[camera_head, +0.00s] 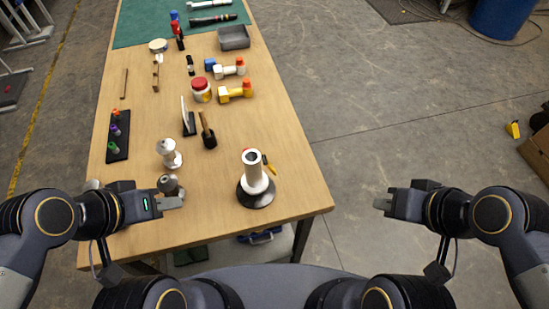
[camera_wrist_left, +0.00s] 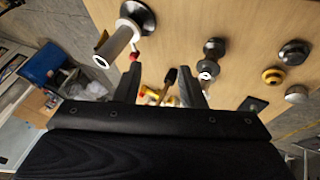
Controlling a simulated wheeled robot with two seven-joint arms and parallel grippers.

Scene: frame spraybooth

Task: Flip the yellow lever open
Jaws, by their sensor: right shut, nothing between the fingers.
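A white upright cylinder (camera_head: 254,172) with a dark hollow top stands on a round black base at the table's near right. A small yellow-orange piece (camera_head: 268,163) shows just behind its right side; I cannot tell whether it is a lever on it. The cylinder also shows in the left wrist view (camera_wrist_left: 117,42). Further back lie a yellow fitting with an orange end (camera_head: 235,92) and a similar white one (camera_head: 230,70). My left gripper (camera_head: 180,203) is over the near left table edge, left of the cylinder, open and empty. My right gripper (camera_head: 378,204) is shut and empty, off the table's right side.
Grey metal pieces (camera_head: 169,153) stand left of the cylinder, one close to my left gripper. A dark mallet (camera_head: 207,134), a red-lidded jar (camera_head: 202,90) and a grey tray (camera_head: 233,38) lie further back. The table's right strip (camera_head: 275,125) is clear.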

